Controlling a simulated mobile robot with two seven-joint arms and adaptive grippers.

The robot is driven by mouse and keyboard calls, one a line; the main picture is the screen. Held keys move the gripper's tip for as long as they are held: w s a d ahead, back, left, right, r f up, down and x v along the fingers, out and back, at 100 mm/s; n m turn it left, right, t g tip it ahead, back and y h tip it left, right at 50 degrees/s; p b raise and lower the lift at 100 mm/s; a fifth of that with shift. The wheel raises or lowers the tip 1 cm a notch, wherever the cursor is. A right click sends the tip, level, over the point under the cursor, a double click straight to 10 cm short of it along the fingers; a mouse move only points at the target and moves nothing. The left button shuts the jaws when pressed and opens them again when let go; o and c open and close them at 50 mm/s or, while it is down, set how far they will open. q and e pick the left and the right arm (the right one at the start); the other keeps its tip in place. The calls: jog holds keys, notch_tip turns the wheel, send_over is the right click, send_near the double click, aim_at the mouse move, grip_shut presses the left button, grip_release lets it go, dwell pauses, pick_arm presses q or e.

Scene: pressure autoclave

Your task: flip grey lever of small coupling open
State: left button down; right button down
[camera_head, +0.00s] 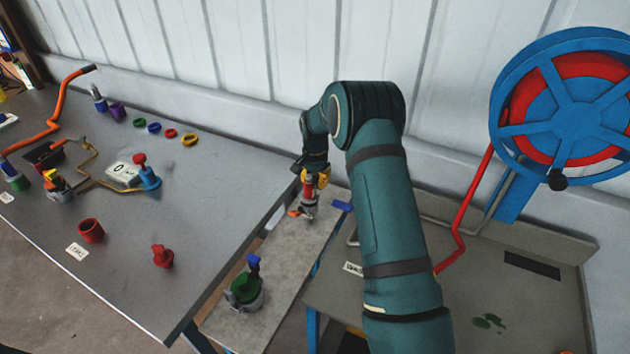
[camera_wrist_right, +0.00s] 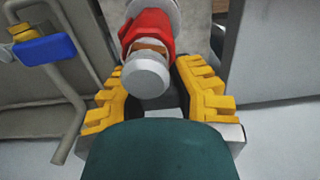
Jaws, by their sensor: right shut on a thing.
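My right gripper (camera_head: 314,178) is at the far end of the narrow grey bench, with its yellow fingers around the upper part of a small red-and-grey coupling (camera_head: 309,203). In the right wrist view the gripper (camera_wrist_right: 152,92) has its fingers on both sides of the coupling (camera_wrist_right: 148,38), which shows a red body and a round light-grey end. I cannot tell the grey lever apart from the body here. An orange part (camera_head: 294,213) sticks out low on the left of the coupling. My left gripper is not in view.
A blue-handled valve (camera_head: 342,206) on a pipe stands right beside the coupling. A larger green coupling (camera_head: 245,289) with a blue top stands at the bench's near end. The left table (camera_head: 205,215) holds several fittings and rings. A blue-and-red wheel (camera_head: 585,105) is at the right.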

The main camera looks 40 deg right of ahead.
jog(key=shift+w+d+f+g+y+p, duration=0.15)
jog(key=shift+d+f+g+y+p, duration=0.2)
jog(key=shift+y+p, duration=0.35)
jog(key=shift+w+d+f+g+y+b, duration=0.2)
jog(key=shift+d+g+y+b, duration=0.3)
jog(key=shift+y, duration=0.45)
jog(key=shift+w+d+f+g+y+b, duration=0.25)
jog(key=shift+g+y, duration=0.3)
jog(key=shift+y, duration=0.4)
jog(key=shift+r, duration=0.1)
jog(key=c, duration=0.8)
grip_release()
jog(key=shift+r, duration=0.1)
notch_tip(320, 180, up, 10)
